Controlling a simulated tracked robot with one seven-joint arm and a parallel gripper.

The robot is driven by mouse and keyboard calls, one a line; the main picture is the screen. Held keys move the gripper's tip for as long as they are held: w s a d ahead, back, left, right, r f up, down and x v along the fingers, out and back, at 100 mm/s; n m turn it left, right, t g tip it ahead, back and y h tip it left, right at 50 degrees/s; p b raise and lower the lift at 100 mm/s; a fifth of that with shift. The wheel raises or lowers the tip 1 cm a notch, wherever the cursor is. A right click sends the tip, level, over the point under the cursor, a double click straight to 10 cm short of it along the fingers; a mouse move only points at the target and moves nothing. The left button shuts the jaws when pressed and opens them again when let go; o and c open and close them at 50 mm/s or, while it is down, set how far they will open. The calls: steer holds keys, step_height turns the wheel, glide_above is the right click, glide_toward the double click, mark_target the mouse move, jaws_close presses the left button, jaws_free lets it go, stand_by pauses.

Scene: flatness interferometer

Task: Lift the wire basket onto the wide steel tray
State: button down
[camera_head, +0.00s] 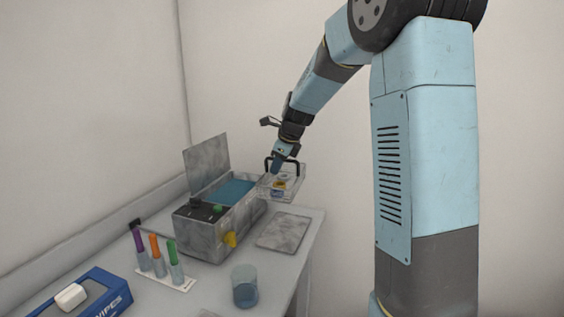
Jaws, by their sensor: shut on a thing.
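The wire basket (290,186) hangs in the air beside the right rear side of the metal bath and beyond the tray. Small yellow and blue items show inside it. It has a dark arched handle (298,167). My gripper (278,168) is shut on the basket at its handle; the fingertips are small and partly hidden. The wide steel tray (283,232) lies flat on the bench, to the right of the bath, and its top looks bare. The basket is above and behind the tray, apart from it.
The metal bath (207,233) has its lid (207,160) raised and blue liquid (235,192) inside. A blue beaker (245,286), a rack of capped tubes (166,277) and a blue wipes box (95,295) stand nearer. The bench edge runs right of the tray.

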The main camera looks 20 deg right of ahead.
mark_target(282, 179)
steer(key=shift+d+f, duration=0.55)
steer(key=shift+f, duration=0.05)
steer(key=shift+d+f, duration=0.2)
steer(key=shift+f, duration=7.45)
steer(key=c, duration=1)
jaws_free()
steer(key=shift+r, duration=5.95)
